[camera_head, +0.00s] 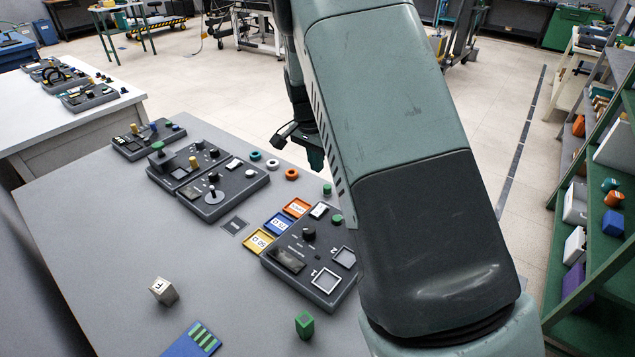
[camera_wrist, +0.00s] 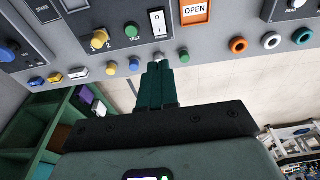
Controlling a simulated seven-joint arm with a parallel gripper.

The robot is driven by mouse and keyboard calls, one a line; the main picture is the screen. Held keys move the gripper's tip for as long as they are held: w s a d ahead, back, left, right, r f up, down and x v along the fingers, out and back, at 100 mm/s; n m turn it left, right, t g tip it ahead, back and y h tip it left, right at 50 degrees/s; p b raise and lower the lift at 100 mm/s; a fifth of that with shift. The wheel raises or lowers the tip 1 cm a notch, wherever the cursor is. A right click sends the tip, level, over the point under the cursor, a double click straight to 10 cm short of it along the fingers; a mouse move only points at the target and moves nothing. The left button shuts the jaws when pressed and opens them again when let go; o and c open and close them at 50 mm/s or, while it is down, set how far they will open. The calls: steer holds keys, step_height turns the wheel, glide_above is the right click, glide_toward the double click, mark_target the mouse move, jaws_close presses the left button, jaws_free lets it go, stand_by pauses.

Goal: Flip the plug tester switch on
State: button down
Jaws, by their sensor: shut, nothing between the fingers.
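The plug tester is a dark grey panel (camera_head: 310,262) on the table, partly behind my arm in the head view. It also shows at the top of the wrist view (camera_wrist: 128,37). Its white rocker switch (camera_head: 319,210) sits beside a green button; in the wrist view the rocker (camera_wrist: 157,22) is marked O and I. I cannot tell which way it is tipped. My gripper (camera_wrist: 158,66) is shut and empty. Its fingertips show just below the rocker in the wrist view, apart from it. In the head view my gripper (camera_head: 314,158) is partly hidden by my arm.
Orange OPEN card (camera_wrist: 195,11), blue and yellow cards lie beside the panel. Several small coloured pegs line the table edge near the fingertips, including a green one (camera_wrist: 184,56). Rings (camera_head: 291,174) and other panels (camera_head: 222,190) lie farther back.

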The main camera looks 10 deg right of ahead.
mark_target(322, 206)
steer(key=f, duration=0.4)
steer(key=w+d+f, duration=0.1)
steer(key=f, duration=0.9)
steer(key=shift+w+d, duration=0.25)
